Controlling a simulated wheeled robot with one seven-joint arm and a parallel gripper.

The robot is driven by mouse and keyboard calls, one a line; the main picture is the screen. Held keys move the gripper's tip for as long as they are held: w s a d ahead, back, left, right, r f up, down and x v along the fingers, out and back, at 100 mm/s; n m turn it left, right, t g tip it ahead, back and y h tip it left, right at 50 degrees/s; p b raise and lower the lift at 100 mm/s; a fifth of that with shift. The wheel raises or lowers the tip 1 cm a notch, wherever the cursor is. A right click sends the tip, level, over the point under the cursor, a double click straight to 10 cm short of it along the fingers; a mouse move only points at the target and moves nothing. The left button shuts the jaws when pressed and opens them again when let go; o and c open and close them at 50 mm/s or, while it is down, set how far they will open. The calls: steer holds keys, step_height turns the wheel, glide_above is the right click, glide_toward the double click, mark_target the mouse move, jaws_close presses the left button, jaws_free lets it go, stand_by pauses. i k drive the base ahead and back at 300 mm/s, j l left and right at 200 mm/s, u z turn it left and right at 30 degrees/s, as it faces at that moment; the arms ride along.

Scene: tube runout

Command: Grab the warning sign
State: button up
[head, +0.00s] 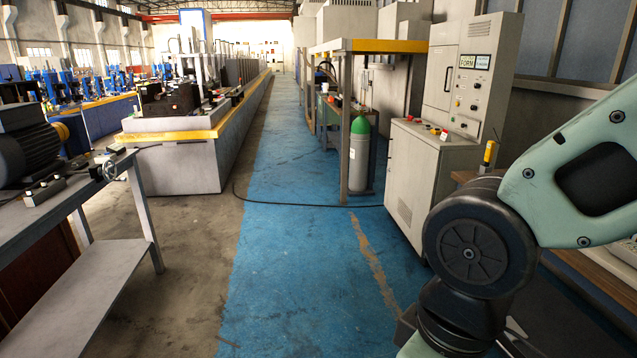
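I cannot make out a warning sign in the head view. My arm reaches in from the right, with pale green links and a dark round joint, and it covers part of the lower right. My gripper is not in view. A small yellow and black upright object (489,153) stands behind my arm on the right; it is too small to tell what it is.
A blue floor lane (290,230) runs clear ahead, crossed by a black cable (300,204). A grey control cabinet (410,175) and a green-topped gas cylinder (359,155) stand right. A workbench (120,185) with a motor (28,140) stands left, before a long yellow-edged machine (190,165).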

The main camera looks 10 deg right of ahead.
mark_target(445, 137)
steer(key=i, duration=1.95)
steer(key=i+z, duration=0.1)
steer(key=i, duration=0.55)
steer(key=i+j+z, duration=0.1)
steer(key=i, duration=0.5)
steer(key=i+j, duration=0.15)
steer(key=i, duration=0.5)
steer(key=i+z, duration=0.85)
steer(key=i+j+z, duration=0.15)
steer(key=i+z, duration=0.25)
steer(key=i+j+z, duration=0.4)
steer(key=k+l, duration=0.1)
